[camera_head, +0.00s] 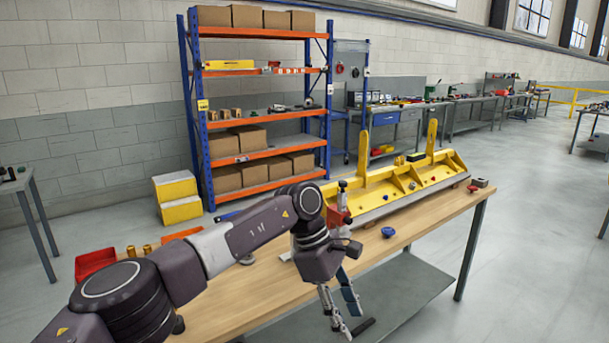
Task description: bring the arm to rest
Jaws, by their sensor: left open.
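My left arm comes in from the lower left and reaches across the wooden workbench (425,225). My left gripper (353,325) hangs at the front edge of the bench with its fingers pointing down. The fingers are apart and I see nothing held between them. My right arm and gripper are not in view.
A yellow steel frame (410,178) lies along the back of the bench. A blue knob (388,232) and a small metal block (479,183) rest on the bench. A red bin (95,262) is at left.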

